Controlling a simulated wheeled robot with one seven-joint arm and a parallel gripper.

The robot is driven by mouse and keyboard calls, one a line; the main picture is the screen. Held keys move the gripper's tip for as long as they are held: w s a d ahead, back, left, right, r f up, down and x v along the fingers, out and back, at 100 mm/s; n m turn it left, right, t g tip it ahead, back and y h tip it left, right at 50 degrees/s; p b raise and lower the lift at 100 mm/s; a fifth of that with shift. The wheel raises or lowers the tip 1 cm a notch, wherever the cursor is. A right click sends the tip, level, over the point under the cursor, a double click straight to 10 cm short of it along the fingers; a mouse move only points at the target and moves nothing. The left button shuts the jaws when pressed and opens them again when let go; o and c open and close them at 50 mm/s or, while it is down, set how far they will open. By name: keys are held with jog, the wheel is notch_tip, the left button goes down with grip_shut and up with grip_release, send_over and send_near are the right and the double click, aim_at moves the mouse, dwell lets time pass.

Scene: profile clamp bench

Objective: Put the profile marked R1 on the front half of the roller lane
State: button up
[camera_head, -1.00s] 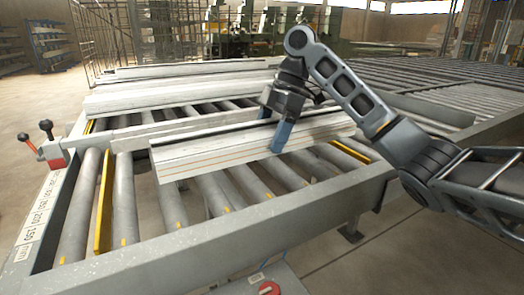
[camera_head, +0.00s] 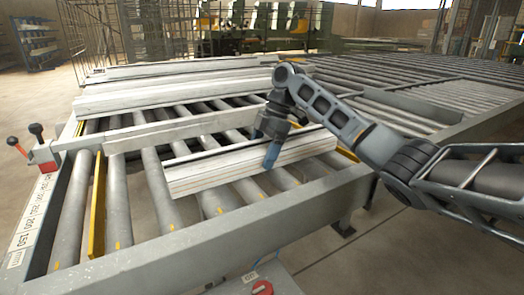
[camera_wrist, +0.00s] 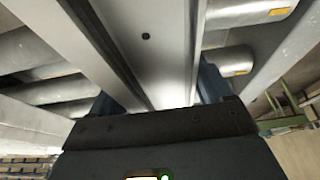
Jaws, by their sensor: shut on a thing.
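A pale grey-white, ribbed profile (camera_head: 212,172) lies crosswise over the front part of the roller lane (camera_head: 140,258) in the head view. My gripper (camera_head: 271,155) is shut on it right of its middle, with one blue finger showing on the near side. The profile sits low, just above or on the rollers; I cannot tell if it touches them. In the wrist view the held profile (camera_wrist: 152,45) runs between the blue fingers, with rollers beyond it. No R1 mark is readable.
Another long profile (camera_head: 150,136) lies across the lane just behind the held one. More profiles (camera_head: 170,97) are stacked farther back. A clamp with red-and-black knobs (camera_head: 40,152) stands at the left.

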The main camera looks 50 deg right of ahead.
jog(key=shift+f, duration=0.1)
jog(key=o, duration=1.5)
jog(key=b+v, duration=0.1)
jog(key=v, duration=1.1)
jog(key=shift+b, duration=0.35)
